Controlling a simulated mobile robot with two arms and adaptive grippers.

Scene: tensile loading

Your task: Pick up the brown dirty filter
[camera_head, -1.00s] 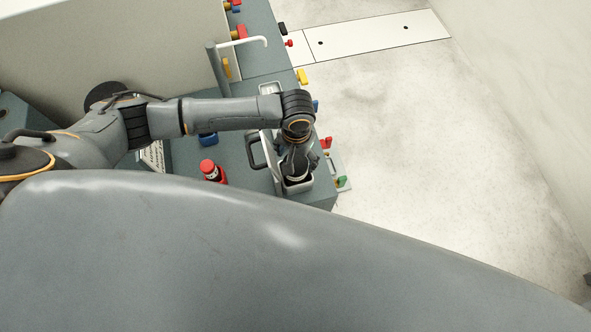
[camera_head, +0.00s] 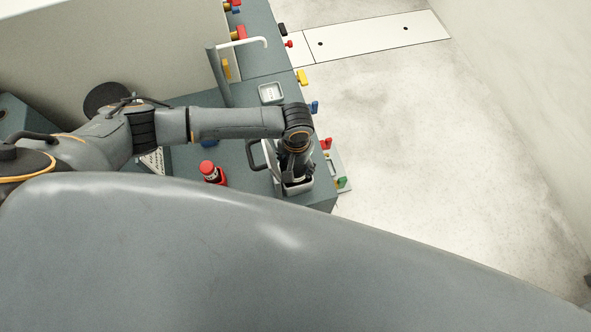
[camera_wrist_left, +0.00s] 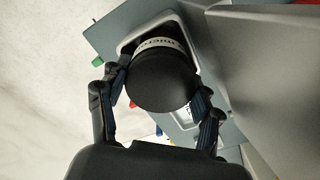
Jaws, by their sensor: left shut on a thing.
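My left gripper (camera_head: 294,178) points down into a grey tray (camera_head: 306,187) near the worktop's end in the head view. In the left wrist view, the left gripper (camera_wrist_left: 158,92) has its fingers on both sides of a dark, round-topped object (camera_wrist_left: 162,78) and is shut on it. A white band with lettering runs around this object. It looks black rather than brown here, so I cannot tell its true colour. It is at the pale-rimmed tray, which also shows in the left wrist view (camera_wrist_left: 126,47). My right gripper is not in view.
A red-capped bottle (camera_head: 212,173) stands on the worktop left of the tray. Coloured handles line the worktop's right edge. The floor beyond is clear.

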